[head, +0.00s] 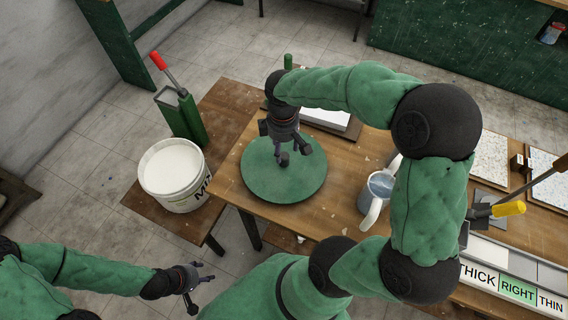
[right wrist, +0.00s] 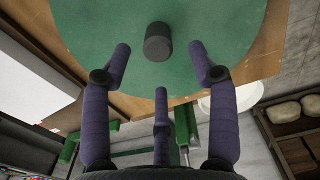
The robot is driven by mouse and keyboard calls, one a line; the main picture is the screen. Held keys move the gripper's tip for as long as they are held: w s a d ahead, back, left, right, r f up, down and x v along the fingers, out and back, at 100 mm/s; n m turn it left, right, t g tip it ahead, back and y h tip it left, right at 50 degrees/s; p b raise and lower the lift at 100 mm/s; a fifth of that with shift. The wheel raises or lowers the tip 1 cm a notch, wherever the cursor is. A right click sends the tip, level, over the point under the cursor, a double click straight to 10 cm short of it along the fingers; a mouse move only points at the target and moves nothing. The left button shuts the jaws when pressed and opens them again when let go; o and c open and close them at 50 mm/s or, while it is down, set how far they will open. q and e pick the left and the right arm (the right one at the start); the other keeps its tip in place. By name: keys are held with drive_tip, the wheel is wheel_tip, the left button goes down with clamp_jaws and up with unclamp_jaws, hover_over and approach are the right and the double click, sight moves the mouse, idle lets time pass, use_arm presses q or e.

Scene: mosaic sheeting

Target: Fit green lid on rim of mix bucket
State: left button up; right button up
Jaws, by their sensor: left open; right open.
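The green lid (head: 262,180) is a round disc lying flat on the wooden table near its left end. In the right wrist view the lid (right wrist: 100,30) fills the top, with a dark knob (right wrist: 158,42) at its middle. My right gripper (head: 294,160) is above the lid, open, its fingers spread around the near side of the knob and not closed on it. The mix bucket (head: 186,200) is white, holds pale mix, and stands left of the table on a lower brown board. My left gripper (head: 196,289) is open and empty at the lower left, below the bucket.
A green container (head: 184,118) with a red-handled tool stands behind the bucket. A grey jug (head: 376,192) stands right of the lid. Tile panels (head: 490,160), a yellow-handled tool (head: 508,209) and a THICK/RIGHT/THIN strip (head: 510,282) lie at the right.

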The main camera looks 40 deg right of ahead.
sight(284, 155)
wheel_tip(284, 155, down, 6)
drive_tip(key=shift+s+d+f+b, duration=0.15)
drive_tip(key=shift+f+b, duration=0.05)
drive_tip(key=shift+b, duration=0.75)
clamp_jaws()
